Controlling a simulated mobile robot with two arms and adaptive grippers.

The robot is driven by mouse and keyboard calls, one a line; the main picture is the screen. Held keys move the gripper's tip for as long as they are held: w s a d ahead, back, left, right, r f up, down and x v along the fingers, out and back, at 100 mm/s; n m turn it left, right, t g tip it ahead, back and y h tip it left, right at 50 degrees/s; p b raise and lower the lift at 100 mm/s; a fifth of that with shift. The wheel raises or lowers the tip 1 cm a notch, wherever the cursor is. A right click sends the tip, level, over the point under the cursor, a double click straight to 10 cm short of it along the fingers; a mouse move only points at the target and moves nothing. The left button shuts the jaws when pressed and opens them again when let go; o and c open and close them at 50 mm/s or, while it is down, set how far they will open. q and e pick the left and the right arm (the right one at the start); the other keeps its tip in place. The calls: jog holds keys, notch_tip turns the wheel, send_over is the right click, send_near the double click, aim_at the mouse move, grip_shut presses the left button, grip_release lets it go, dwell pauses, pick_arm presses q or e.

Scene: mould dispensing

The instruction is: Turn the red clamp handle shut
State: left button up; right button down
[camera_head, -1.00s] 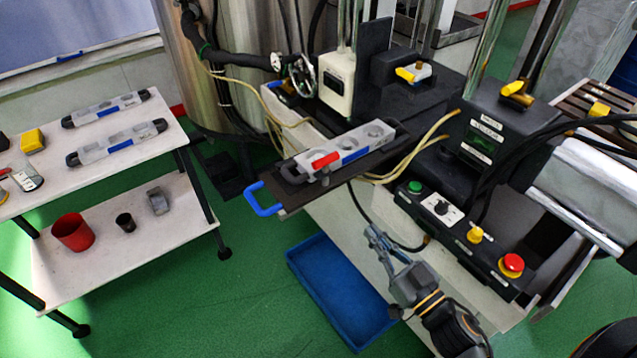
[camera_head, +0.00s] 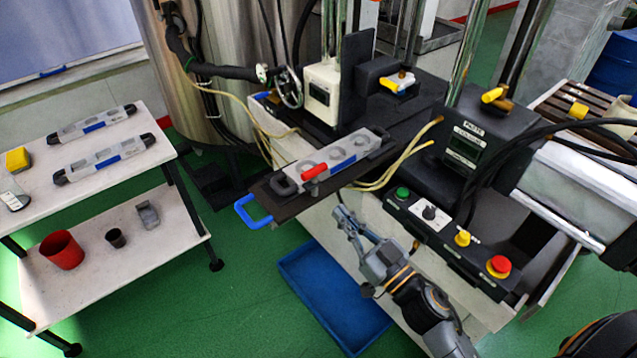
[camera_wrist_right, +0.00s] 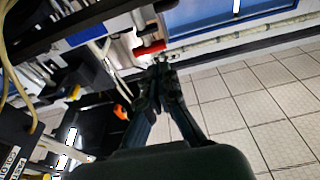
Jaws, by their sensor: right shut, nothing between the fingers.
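The red clamp handle (camera_head: 314,171) lies on top of the grey mould (camera_head: 345,152), near its front-left end. The mould sits on a dark slide plate (camera_head: 283,206) with a blue pull handle (camera_head: 253,212). My right gripper (camera_head: 340,211) is shut and empty, just below and right of the red handle, in front of the plate. In the right wrist view the red handle (camera_wrist_right: 150,48) shows just beyond the closed fingertips (camera_wrist_right: 160,68). I cannot tell for sure whether they touch it, but they look apart. My left gripper is not in view.
A control box with a green button (camera_head: 402,193) and a red emergency stop (camera_head: 498,266) stands right of my right gripper. A blue tray (camera_head: 318,292) lies on the green floor below. A white table (camera_head: 45,205) with two more moulds stands at the left. Yellow hoses (camera_head: 400,160) run beside the mould.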

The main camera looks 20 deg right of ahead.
aim_at(310, 178)
jog(key=p+x, duration=0.2)
jog(key=x, duration=0.5)
jog(key=shift+w+r, duration=0.1)
jog(key=shift+w, duration=0.1)
jog(key=shift+w+a, duration=0.25)
jog(key=shift+w, duration=0.25)
